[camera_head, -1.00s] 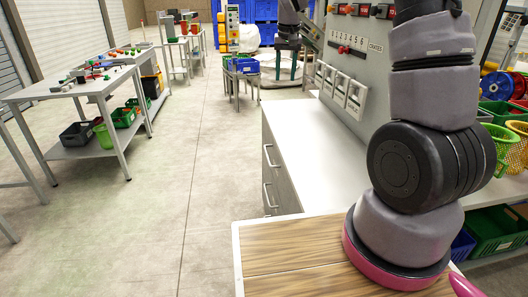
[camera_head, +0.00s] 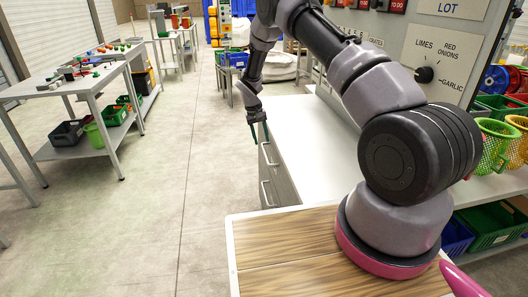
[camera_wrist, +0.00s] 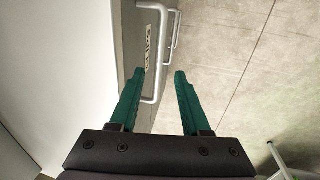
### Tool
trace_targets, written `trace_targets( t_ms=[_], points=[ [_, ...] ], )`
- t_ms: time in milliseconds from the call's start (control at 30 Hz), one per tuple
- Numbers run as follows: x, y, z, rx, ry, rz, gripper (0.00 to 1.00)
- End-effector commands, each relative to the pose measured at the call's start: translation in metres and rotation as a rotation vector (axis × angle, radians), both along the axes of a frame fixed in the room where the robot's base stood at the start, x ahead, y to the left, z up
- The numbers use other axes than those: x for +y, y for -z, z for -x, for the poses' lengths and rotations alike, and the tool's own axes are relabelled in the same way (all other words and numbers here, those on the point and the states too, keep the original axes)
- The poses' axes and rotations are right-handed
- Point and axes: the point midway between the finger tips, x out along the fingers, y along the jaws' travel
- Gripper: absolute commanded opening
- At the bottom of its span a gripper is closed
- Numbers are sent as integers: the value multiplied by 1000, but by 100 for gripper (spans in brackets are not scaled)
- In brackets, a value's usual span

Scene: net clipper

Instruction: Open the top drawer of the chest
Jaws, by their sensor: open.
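The chest (camera_head: 283,180) is a grey drawer unit under a white top, with its drawer front facing left in the head view. Its drawers look shut. The top drawer's handle (camera_wrist: 161,50) is a pale metal bar in the wrist view. My gripper (camera_head: 259,134) is at the chest's front near the top, pointing down. In the wrist view my gripper (camera_wrist: 161,73) has its two green fingers apart, with the handle bar showing between them. I see no clear grip on the bar; exact depth is hard to tell. A lower handle (camera_head: 266,194) also shows.
The white countertop (camera_head: 300,125) is bare beside my arm. A wood-topped surface (camera_head: 285,250) is in front. The floor (camera_head: 170,200) left of the chest is clear. A workbench (camera_head: 85,80) with small parts stands further left. A control panel (camera_head: 430,55) rises behind my arm.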

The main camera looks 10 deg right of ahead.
Motion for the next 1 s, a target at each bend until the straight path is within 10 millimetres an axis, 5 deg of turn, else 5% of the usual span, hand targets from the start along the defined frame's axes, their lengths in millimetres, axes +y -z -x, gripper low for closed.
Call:
trace_targets(
  t_ms=[333, 767, 900, 1000],
  points=[
    [-12, 59, 0, 2, 1, 0, 47],
    [-14, 70, 0, 0, 0, 0, 47],
    [-14, 70, 0, 0, 0, 0, 1],
    [-14, 70, 0, 0, 0, 0, 0]
  ],
)
